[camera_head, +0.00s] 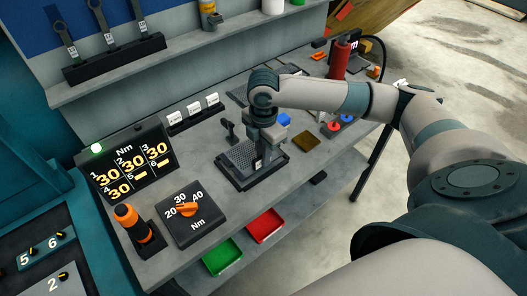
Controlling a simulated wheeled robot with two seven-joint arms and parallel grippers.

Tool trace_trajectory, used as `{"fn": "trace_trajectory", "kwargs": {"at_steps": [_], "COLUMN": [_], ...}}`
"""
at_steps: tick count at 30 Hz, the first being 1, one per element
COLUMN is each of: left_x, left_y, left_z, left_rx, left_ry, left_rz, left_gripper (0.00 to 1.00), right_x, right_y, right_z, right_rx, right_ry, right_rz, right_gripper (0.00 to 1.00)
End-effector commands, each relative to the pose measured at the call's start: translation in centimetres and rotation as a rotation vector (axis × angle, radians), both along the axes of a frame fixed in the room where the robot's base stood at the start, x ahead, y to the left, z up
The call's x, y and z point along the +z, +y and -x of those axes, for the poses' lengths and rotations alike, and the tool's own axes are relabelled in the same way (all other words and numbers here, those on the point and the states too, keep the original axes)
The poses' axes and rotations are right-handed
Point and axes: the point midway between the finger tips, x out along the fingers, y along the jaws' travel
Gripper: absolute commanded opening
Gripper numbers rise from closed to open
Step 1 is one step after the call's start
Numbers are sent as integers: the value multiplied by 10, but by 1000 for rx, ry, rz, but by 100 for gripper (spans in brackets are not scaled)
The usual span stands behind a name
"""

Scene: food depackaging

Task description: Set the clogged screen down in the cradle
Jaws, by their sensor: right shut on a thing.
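My right gripper (264,148) points down over the right part of a dark, low-walled cradle (249,184) on the grey bench. It is shut on what looks like the grey perforated screen (242,155), at the screen's right side; the fingers hide the exact grip. The screen lies level within the cradle's outline. I cannot tell whether it rests on the cradle floor or hangs just above it. My left gripper is not in view.
A small dark upright post (228,129) stands behind the cradle. A brown-gold square plate (306,141) lies to the right. A torque dial box (187,219), display (130,168) and orange-topped tool (127,215) stand to the left. Red (265,225) and green (222,256) bins sit below.

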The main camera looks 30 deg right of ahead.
Motion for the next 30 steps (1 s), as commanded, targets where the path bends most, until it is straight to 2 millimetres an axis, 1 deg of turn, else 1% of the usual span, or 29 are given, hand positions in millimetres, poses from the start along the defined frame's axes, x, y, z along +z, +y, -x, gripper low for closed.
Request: {"fn": "trace_trajectory", "kwargs": {"at_steps": [6,22,30], "left_x": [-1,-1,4], "left_y": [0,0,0], "left_z": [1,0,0], "left_rx": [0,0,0], "left_ry": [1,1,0], "left_rz": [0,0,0], "left_gripper": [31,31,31], "right_x": [-4,-4,-3], "right_y": [0,0,0], "right_z": [0,0,0], "right_rx": [0,1,1], "right_ry": [-1,-1,0], "right_rz": [-1,-1,-1], "right_gripper": [0,0,0]}}
